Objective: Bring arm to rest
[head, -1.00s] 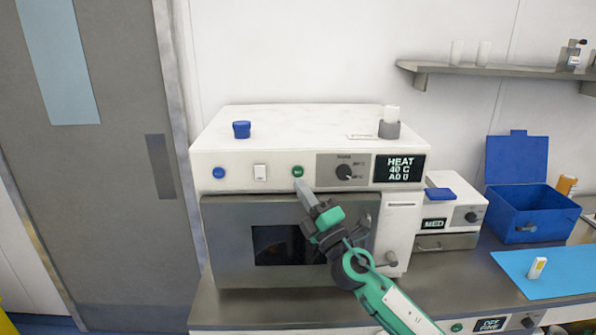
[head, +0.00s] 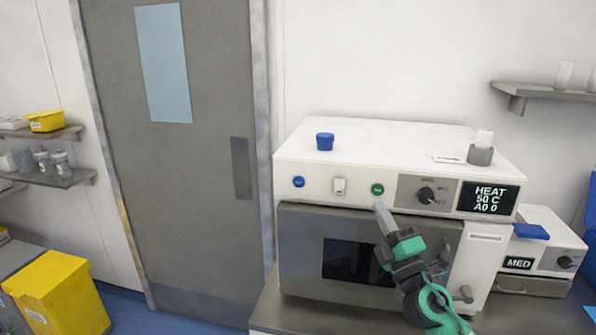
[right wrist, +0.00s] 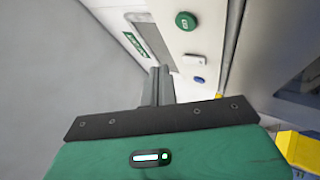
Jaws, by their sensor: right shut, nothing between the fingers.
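My right gripper (head: 383,215) is shut and empty. In the head view it stands in front of the oven-like machine (head: 300,235), its fingertips just below the green button (head: 377,189). In the right wrist view the closed fingers (right wrist: 158,80) point at the machine's front, with the green button (right wrist: 186,21) beyond and above them, apart from them. The machine's display (head: 489,199) reads HEAT, what looks like 50 C, and a third line. My left gripper is not in view.
A blue cap (head: 325,141) and a grey holder with a white vial (head: 481,151) stand on the machine. A smaller device (head: 545,245) is at the right. A grey door (head: 200,130) and yellow bin (head: 58,293) are at the left, with open floor between.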

